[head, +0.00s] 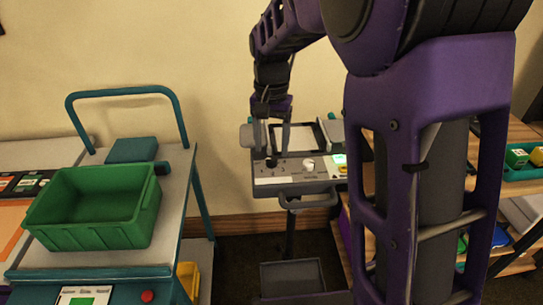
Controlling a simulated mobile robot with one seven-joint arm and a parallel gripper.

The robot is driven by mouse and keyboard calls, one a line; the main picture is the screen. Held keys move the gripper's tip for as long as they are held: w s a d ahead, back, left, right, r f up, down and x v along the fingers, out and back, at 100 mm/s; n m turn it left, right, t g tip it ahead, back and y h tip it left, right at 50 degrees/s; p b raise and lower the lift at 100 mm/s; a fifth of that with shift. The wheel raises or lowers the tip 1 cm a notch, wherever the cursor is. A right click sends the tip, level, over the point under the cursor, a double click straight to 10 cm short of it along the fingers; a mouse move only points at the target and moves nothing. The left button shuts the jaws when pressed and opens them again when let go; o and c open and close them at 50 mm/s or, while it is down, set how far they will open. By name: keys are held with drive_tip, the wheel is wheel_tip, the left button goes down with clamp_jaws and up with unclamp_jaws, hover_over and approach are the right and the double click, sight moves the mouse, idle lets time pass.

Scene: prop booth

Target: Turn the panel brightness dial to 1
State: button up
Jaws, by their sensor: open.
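A grey control panel (292,181) stands on a post near the wall, in the middle of the head view. On its face are a dark knob (271,163) and a white knob (309,165). The lettering is too small to read, so I cannot tell which is the brightness dial or where it points. My gripper (272,149) hangs down over the panel's left part, with its two fingers apart. The dark knob shows just below and between the fingertips. I cannot tell whether they touch it.
A handle (305,203) juts from the panel's front, and a lit green display (340,160) is at its right. A teal cart with a green bin (95,205) stands at left. Wooden shelves (515,132) stand at right, partly hidden by my arm.

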sight(271, 159)
drive_tip(key=shift+f, duration=1.7)
clamp_jaws()
